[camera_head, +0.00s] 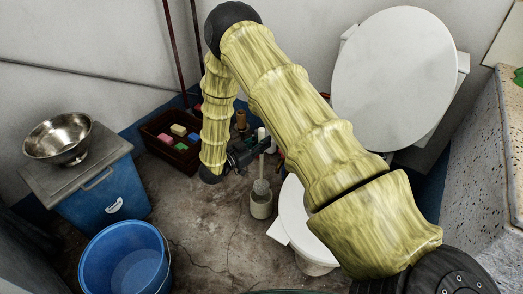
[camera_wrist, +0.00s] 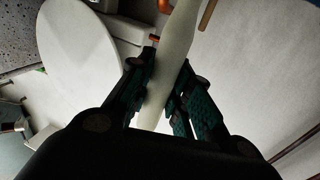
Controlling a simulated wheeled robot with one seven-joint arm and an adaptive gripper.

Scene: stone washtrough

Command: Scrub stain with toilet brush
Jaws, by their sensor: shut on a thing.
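My gripper (camera_head: 250,148) is shut on the pale handle of the toilet brush (camera_head: 262,187). In the wrist view the handle (camera_wrist: 176,45) runs between the dark green finger pads of the gripper (camera_wrist: 165,82). The brush hangs upright, its pale head at the mouth of a small beige holder (camera_head: 261,206) on the floor; I cannot tell how deep it sits. The toilet (camera_head: 296,215) stands right of the holder, its round white lid (camera_head: 393,80) raised. My arm hides much of the toilet. I cannot make out the stain.
A blue bucket (camera_head: 125,258) stands front left. Behind it, a blue bin (camera_head: 105,195) has a grey board on top carrying a metal bowl (camera_head: 60,138). A dark crate (camera_head: 157,142) with colored blocks and several bottles stand by the back wall. A speckled stone trough (camera_head: 500,150) rises at right.

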